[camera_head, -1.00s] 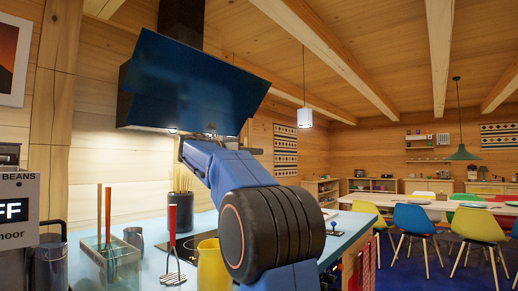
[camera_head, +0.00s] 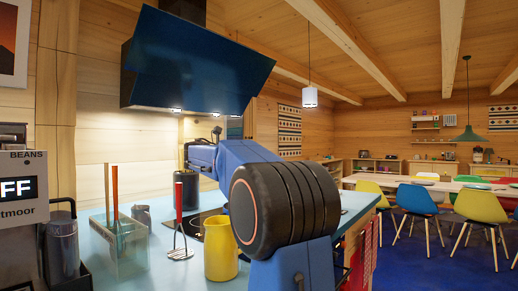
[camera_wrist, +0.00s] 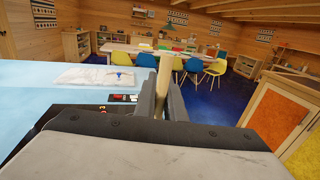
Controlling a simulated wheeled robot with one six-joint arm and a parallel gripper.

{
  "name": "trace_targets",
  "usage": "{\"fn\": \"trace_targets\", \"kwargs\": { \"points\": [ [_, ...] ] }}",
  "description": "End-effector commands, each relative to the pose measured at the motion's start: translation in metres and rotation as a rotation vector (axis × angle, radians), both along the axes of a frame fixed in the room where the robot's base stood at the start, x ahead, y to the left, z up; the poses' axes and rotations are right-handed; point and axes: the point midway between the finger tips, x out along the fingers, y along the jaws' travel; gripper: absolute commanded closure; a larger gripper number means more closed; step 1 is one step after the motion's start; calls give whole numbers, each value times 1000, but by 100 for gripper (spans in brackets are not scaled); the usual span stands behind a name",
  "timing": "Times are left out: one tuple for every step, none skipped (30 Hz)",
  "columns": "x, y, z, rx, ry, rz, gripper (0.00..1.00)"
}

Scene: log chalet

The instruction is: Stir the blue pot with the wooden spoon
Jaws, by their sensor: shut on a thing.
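My gripper (camera_wrist: 165,92) is shut on a pale wooden piece (camera_wrist: 165,72) in the wrist view. It looks like the wooden spoon, and it sticks up between the two grey fingers. I cannot make out its far end clearly. In the head view my blue arm reaches over the counter at the hob, and the gripper and spoon are hidden there. The blue pot is not visible in either view.
A yellow jug (camera_head: 220,248), a masher with a red handle (camera_head: 179,220), a clear holder (camera_head: 128,243) and a dark canister (camera_head: 187,190) stand on the light blue counter (camera_head: 165,272). A dark blue hood (camera_head: 195,72) hangs above. A dining table (camera_head: 455,187) with chairs stands behind.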

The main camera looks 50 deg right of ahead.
Motion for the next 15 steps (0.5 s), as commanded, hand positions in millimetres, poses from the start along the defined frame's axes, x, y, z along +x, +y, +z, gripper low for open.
{"fn": "trace_targets", "kwargs": {
  "points": [
    [0, 0, -5, 0, 2, 0, 100],
    [0, 0, -8, 0, 2, 0, 100],
    [0, 0, -11, 0, 2, 0, 100],
    [0, 0, -14, 0, 2, 0, 100],
    [0, 0, -16, 1, 2, 0, 100],
    [0, 0, -20, 1, 2, 0, 100],
    [0, 0, -23, 1, 2, 0, 100],
    [0, 0, -25, 1, 2, 0, 100],
    [0, 0, -29, 1, 2, 0, 100],
    [0, 0, -32, 1, 2, 0, 100],
    [0, 0, -34, 1, 2, 0, 100],
    [0, 0, -38, 1, 2, 0, 100],
    [0, 0, -40, 1, 2, 0, 100],
    [0, 0, -42, 1, 2, 0, 100],
    [0, 0, -45, 1, 1, 0, 100]
  ]
}}
